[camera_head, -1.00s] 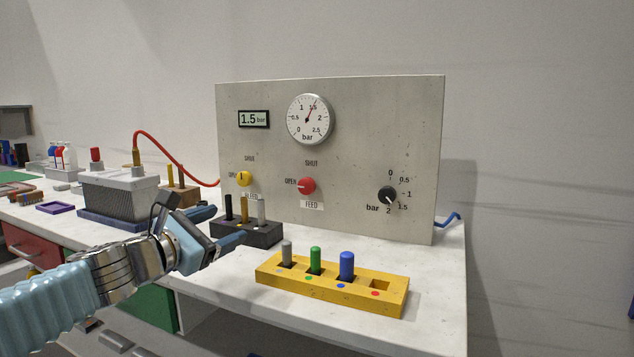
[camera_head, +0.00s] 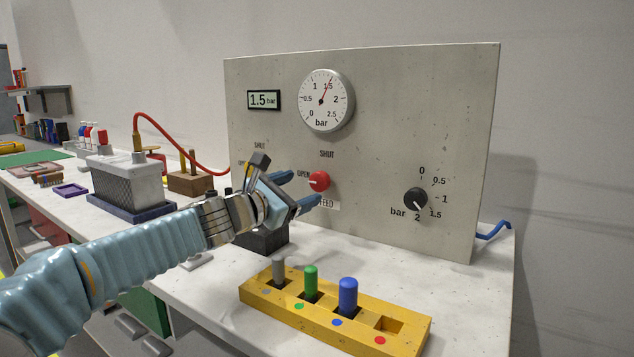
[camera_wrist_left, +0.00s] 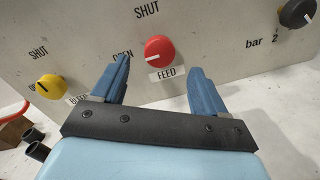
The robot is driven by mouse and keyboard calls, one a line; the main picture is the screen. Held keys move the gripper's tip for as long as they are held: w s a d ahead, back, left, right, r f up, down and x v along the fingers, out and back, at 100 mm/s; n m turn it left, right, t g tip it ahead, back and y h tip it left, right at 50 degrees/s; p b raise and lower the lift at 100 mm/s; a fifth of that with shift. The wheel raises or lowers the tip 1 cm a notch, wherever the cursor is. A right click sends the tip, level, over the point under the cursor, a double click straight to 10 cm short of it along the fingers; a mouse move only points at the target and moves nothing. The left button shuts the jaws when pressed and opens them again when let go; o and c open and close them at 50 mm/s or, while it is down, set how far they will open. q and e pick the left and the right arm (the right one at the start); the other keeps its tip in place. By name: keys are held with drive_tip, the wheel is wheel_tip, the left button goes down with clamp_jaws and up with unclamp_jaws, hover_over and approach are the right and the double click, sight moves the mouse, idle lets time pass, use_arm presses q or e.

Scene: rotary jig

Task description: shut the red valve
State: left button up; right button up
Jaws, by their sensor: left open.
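The red valve (camera_head: 319,181) is a round knob on the grey panel, with SHUT printed above it, OPEN to its left and FEED below. Its white mark points left, toward OPEN. It also shows in the left wrist view (camera_wrist_left: 160,51), ahead of and between the two blue fingers. My left gripper (camera_head: 300,188) is open and empty, just left of and in front of the red valve. In the left wrist view its fingertips (camera_wrist_left: 158,66) lie either side of the knob, seemingly short of it; contact cannot be told. My right gripper is not in view.
A yellow knob (camera_wrist_left: 48,87) is left of the red valve, and a black knob (camera_head: 416,198) is right. The gauge (camera_head: 326,100) and display (camera_head: 264,100) read about 1.5 bar. A yellow block (camera_head: 262,298) with coloured pegs stands in front; a dark peg block (camera_head: 268,240) sits under my gripper.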

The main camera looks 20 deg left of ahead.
sight(317, 182)
use_arm(q)
drive_tip(key=x, duration=0.6)
drive_tip(key=shift+w+p, duration=0.25)
drive_tip(key=shift+p, duration=0.1)
drive_tip(key=c, duration=1)
